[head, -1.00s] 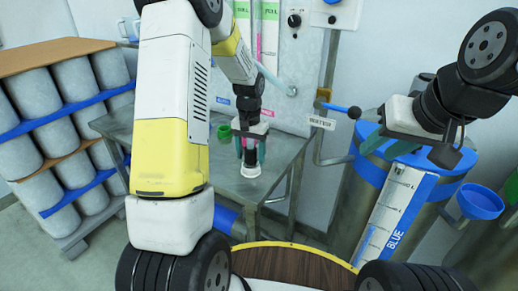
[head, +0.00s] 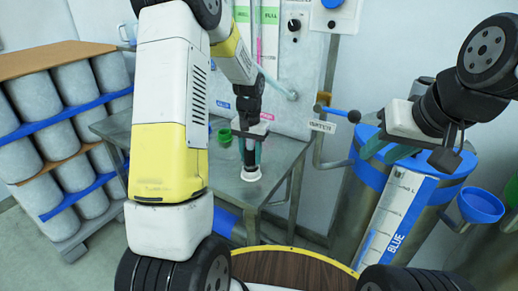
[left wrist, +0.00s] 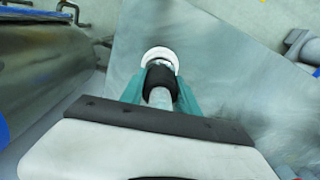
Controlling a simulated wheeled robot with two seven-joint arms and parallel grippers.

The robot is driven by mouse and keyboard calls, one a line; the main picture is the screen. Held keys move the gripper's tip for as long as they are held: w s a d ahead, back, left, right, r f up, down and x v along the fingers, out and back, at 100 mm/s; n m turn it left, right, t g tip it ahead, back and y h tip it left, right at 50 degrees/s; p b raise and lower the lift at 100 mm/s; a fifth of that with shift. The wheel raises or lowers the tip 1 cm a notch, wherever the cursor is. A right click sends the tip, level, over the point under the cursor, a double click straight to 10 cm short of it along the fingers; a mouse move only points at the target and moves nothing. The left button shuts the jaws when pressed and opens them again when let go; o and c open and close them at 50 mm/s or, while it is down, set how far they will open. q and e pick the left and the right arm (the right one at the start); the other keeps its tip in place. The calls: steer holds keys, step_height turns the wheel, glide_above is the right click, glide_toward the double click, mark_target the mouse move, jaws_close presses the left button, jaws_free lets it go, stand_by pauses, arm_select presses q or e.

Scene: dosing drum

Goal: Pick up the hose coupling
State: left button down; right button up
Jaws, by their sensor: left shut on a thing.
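The hose coupling (head: 251,173) has a dark body and a white ring at its lower end. It is upright at the front part of the metal table in the head view. My left gripper (head: 250,153) points down and is shut on it, with teal fingers on either side. The coupling also shows in the left wrist view (left wrist: 160,85), between the fingers of my left gripper (left wrist: 158,97). I cannot tell whether its white ring touches the tabletop. My right gripper (head: 388,150) is open and empty in front of the blue-topped drum.
The metal table (head: 228,183) carries a green cup (head: 225,136) behind the coupling. A steel drum (head: 385,205) with a blue band and scale stands at the right, beside a blue funnel (head: 481,204). A valve with a blue handle (head: 353,116) is near. Stacked grey drums (head: 62,129) are at left.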

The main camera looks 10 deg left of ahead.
arm_select(q)
step_height(320, 180, up, 3)
steer(key=shift+w+f, duration=0.1)
steer(key=s+r, duration=0.1)
steer(key=s, duration=1.5)
steer(key=shift+a, duration=0.4)
steer(key=shift+r, duration=0.1)
